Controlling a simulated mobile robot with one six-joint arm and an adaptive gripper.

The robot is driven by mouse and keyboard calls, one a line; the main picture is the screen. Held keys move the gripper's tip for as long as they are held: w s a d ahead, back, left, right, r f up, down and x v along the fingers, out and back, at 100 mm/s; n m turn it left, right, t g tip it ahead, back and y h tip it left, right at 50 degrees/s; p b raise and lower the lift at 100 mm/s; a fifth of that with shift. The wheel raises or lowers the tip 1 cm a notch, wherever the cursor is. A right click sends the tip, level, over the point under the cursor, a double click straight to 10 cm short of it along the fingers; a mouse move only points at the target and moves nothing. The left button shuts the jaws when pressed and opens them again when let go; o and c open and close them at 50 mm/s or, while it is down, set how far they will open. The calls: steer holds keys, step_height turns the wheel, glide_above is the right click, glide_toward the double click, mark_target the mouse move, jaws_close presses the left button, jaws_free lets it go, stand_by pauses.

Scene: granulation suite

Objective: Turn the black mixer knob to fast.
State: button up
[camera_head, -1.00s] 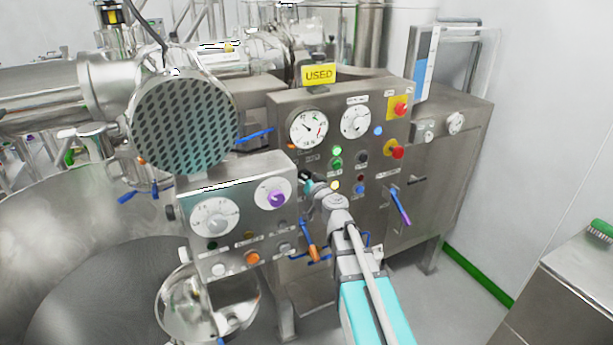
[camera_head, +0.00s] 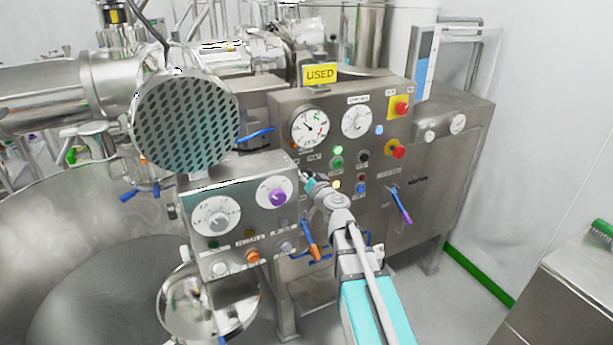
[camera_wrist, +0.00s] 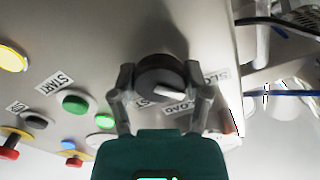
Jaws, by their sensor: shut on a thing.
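The black mixer knob (camera_wrist: 158,72) is round with a white pointer, on a steel panel in the wrist view. My gripper (camera_wrist: 160,95) has one finger on each side of it and is shut on it. The white pointer slants to the lower right in that view. Partly covered printed labels sit around the knob: one ending in "ST" at lower left, "LOAD" below, and one starting "SLO" at right. In the head view my gripper (camera_head: 308,182) reaches the front panel's left part, and it hides the knob.
A green button (camera_wrist: 76,103) marked START and a red button (camera_wrist: 8,150) are left of my gripper in the wrist view. In the head view a smaller control box (camera_head: 240,225) stands close at left, and an orange-ended handle (camera_head: 312,245) hangs below my gripper.

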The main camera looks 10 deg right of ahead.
steer(key=shift+m, duration=2.2)
steer(key=o, duration=1.1)
steer(key=shift+o, duration=0.2)
steer(key=v, duration=0.7)
steer(key=shift+s+d, duration=0.15)
steer(key=shift+s, duration=0.05)
